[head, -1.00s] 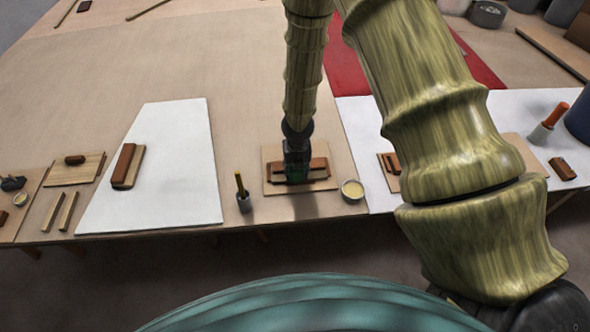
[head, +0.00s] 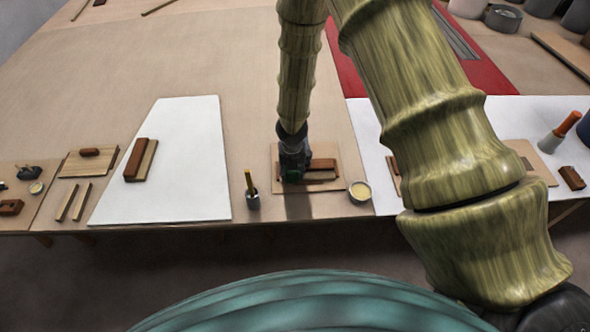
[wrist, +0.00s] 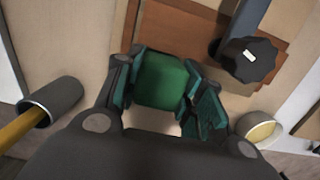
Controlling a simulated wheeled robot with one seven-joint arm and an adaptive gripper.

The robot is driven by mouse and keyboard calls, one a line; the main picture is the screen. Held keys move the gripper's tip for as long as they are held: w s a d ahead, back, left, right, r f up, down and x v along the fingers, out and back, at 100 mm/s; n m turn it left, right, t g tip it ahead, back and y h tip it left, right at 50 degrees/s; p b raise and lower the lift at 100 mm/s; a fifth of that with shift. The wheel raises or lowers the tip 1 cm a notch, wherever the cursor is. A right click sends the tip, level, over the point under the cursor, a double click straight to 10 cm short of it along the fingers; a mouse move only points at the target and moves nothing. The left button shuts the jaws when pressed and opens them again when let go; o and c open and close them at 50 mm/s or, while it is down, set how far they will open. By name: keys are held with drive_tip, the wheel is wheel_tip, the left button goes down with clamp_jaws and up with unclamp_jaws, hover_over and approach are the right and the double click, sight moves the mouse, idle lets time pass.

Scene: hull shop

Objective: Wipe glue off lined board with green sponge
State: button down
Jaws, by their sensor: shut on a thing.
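My gripper (head: 291,176) is over the left part of a light wooden board (head: 308,205) on the bench. In the wrist view its fingers are shut on the green sponge (wrist: 163,80), one on each side. A reddish-brown wooden piece (head: 322,164) lies on this board, right of the gripper; brown wood also shows beyond the sponge in the wrist view (wrist: 190,22). Whether the sponge touches the board is hidden. I cannot make out lines or glue on the board, and the gripper covers part of it.
A grey pot with a yellow-handled tool (head: 252,200) stands left of the board, and a cup of cream-coloured stuff (head: 359,192) at its right front corner. A dark knob (wrist: 250,58) is close to the right finger. A white panel (head: 185,185) lies further left.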

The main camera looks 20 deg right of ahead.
drive_tip(key=shift+w+a+p, duration=0.15)
drive_tip(key=shift+a+p, duration=0.15)
drive_tip(key=shift+a, duration=0.25)
drive_tip(key=shift+w+a+p, duration=0.15)
drive_tip(key=shift+a+p, duration=0.1)
drive_tip(key=shift+a, duration=0.3)
drive_tip(key=shift+s+d+b, duration=0.1)
drive_tip(key=shift+s+d, duration=0.2)
drive_tip(key=shift+d, duration=0.85)
drive_tip(key=shift+s+d+b, duration=0.1)
drive_tip(key=shift+s+d, duration=0.25)
drive_tip(key=shift+d, duration=0.75)
drive_tip(key=shift+s+d+b, duration=0.1)
drive_tip(key=shift+s+d, duration=0.2)
drive_tip(key=shift+d, duration=0.85)
drive_tip(key=shift+r, duration=0.15)
wheel_tip(320, 180, up, 7)
drive_tip(key=p, duration=0.7)
